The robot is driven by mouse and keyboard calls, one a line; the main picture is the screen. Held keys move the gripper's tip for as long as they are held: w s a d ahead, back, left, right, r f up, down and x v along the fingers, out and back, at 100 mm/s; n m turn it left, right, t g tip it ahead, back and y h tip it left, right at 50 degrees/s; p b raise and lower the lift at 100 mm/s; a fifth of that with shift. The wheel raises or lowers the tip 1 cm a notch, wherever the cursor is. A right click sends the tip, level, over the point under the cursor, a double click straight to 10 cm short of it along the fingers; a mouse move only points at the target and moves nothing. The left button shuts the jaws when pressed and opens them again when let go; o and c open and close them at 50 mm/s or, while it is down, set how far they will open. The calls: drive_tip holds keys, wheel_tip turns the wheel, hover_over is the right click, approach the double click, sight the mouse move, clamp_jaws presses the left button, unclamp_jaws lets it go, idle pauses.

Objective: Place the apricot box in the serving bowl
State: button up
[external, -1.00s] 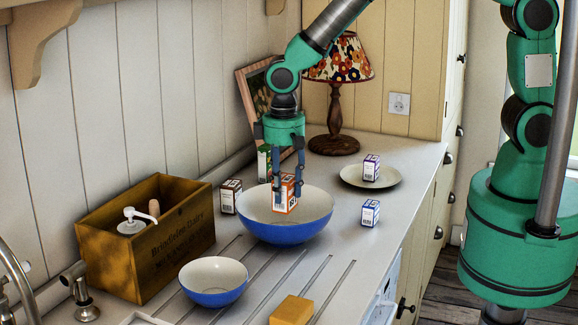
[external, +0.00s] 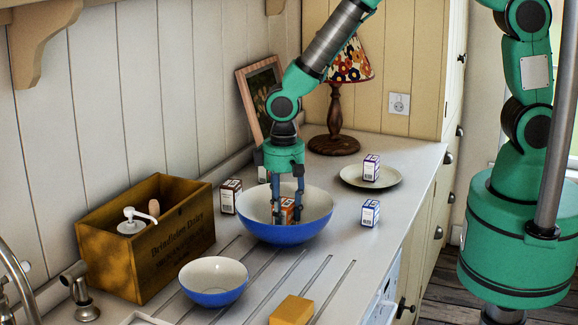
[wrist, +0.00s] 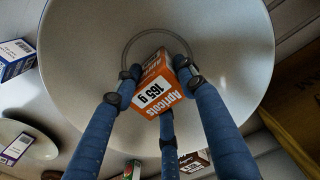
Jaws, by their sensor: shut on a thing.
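The apricot box (external: 288,208) is orange and white, and its "Apricots 165 g" label shows in the wrist view (wrist: 158,86). My gripper (external: 288,218) is shut on the box, with blue fingers around it. The box is down inside the large serving bowl (external: 318,212), blue outside and cream inside, near its middle. In the wrist view the box is over the ring at the bowl's bottom (wrist: 85,75). I cannot tell whether the box touches the bottom.
A smaller blue bowl (external: 213,282) and a yellow block (external: 291,311) are in front. A wooden crate (external: 150,240) stands left. A dark box (external: 230,197) is left of the bowl; a blue-white box (external: 370,213) and a plate (external: 352,180) bearing a purple-white box (external: 371,168) are right.

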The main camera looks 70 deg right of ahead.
drive_tip(key=shift+f, duration=0.25)
drive_tip(key=shift+f, duration=0.15)
drive_tip(key=o, duration=1.3)
wheel_tip(320, 180, up, 12)
drive_tip(key=shift+r, duration=0.15)
idle(0.4)
